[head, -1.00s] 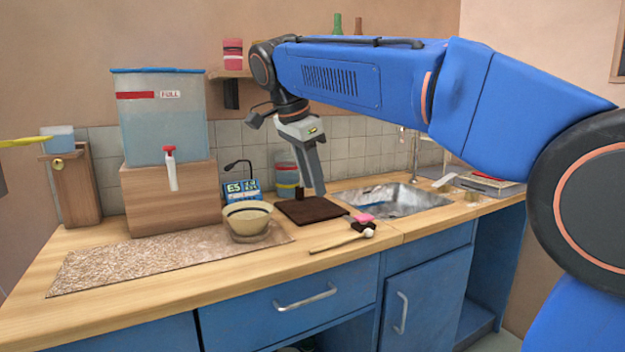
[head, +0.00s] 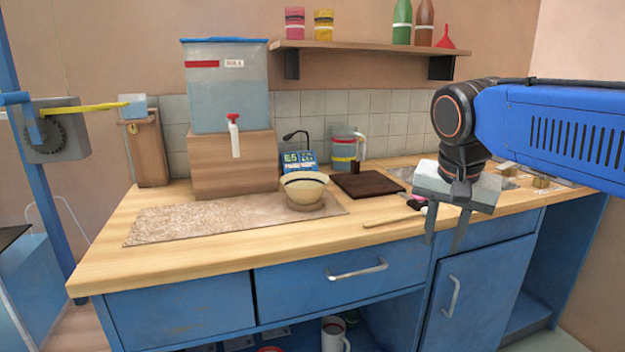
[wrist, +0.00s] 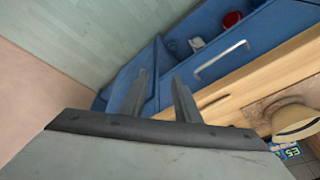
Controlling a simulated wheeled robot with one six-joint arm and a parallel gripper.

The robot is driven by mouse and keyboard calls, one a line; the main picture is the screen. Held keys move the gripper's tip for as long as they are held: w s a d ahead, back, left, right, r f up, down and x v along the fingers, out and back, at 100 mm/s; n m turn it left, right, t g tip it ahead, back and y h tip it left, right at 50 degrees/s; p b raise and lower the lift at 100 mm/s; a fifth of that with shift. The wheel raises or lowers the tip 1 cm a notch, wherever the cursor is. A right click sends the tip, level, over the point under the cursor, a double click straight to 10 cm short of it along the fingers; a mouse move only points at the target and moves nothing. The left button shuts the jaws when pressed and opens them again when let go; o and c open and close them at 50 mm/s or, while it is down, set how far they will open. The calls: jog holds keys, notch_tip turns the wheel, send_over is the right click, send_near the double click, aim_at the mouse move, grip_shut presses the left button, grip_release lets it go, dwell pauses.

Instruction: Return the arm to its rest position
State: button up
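My gripper (head: 443,245) hangs at the right of the head view, in front of the counter's front edge, with its fingers pointing down. Its two fingers are apart with nothing between them; they also show apart and empty in the wrist view (wrist: 161,78). My blue arm reaches in from the right edge of the head view. The wrist view looks past the fingers at the floor and blue cabinet fronts.
The wooden counter (head: 215,247) holds a cream bowl (head: 305,193), a water tank (head: 228,100) on a wooden block, a dark board (head: 368,185) and a wooden stick (head: 392,221). A shelf (head: 370,48) hangs behind. Open floor lies right of the cabinets.

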jog(key=s+d+f+n, duration=0.2)
jog(key=s+f+n, duration=0.1)
jog(key=s+f, duration=0.4)
jog(key=s+d+f+n+t+y, duration=0.1)
jog(key=s+d+f+n, duration=0.1)
jog(key=s+f, duration=0.5)
notch_tip(320, 180, down, 4)
jog(key=shift+r+n+t, duration=0.25)
jog(key=shift+n+t, duration=0.05)
jog(key=shift+n, duration=0.5)
jog(key=shift+d, duration=0.1)
